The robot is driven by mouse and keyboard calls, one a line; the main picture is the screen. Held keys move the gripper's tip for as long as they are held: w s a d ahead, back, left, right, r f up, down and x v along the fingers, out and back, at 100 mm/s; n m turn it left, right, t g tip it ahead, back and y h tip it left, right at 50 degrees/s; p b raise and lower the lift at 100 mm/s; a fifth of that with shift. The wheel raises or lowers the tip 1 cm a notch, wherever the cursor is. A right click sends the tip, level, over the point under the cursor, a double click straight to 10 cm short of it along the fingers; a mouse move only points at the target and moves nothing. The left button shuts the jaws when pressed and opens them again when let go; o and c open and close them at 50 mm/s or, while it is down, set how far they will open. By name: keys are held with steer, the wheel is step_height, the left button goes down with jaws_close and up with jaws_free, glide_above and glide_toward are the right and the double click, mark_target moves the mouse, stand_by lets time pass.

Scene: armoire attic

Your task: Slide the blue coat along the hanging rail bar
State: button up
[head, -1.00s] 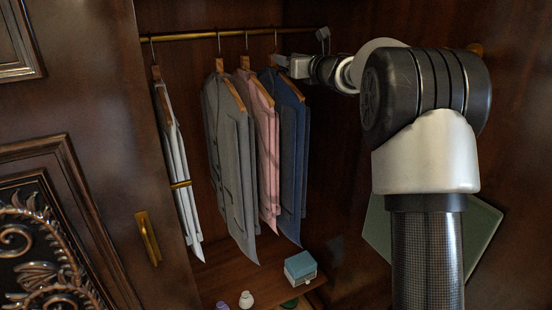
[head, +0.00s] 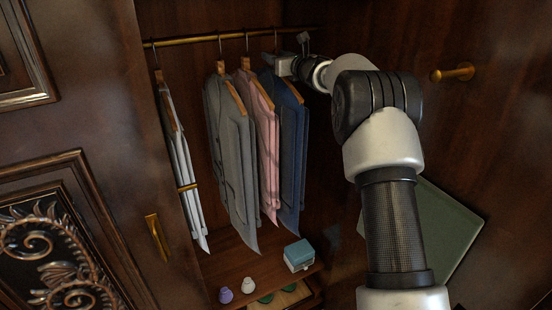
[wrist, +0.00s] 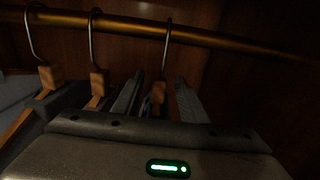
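The blue coat (head: 293,150) hangs on a wooden hanger at the right end of the row of clothes, under the brass rail bar (head: 190,40). My gripper (head: 281,65) is at the top of this coat's hanger, just below the rail. In the wrist view the dark fingers of my gripper (wrist: 158,100) stand apart, with a wooden hanger neck (wrist: 159,92) between them and its hook going up to the rail (wrist: 220,42). Gaps show on both sides of the neck. The coat's body is hidden there.
A pink coat (head: 263,145) hangs close left of the blue one, then a grey coat (head: 232,150) and white garments (head: 180,160). The wardrobe's side wall and a brass peg (head: 452,73) are to the right. A teal box (head: 299,254) sits below.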

jaws_close()
steer(key=shift+r, duration=0.3)
steer(key=shift+r, duration=0.2)
steer(key=w+d+p, duration=0.2)
steer(key=d+p, duration=0.1)
steer(key=d, duration=0.4)
steer(key=shift+w, duration=0.4)
stand_by(0.5)
steer(key=shift+a+f+b, duration=0.1)
steer(key=shift+f+b, duration=0.15)
steer(key=shift+b, duration=0.2)
stand_by(0.5)
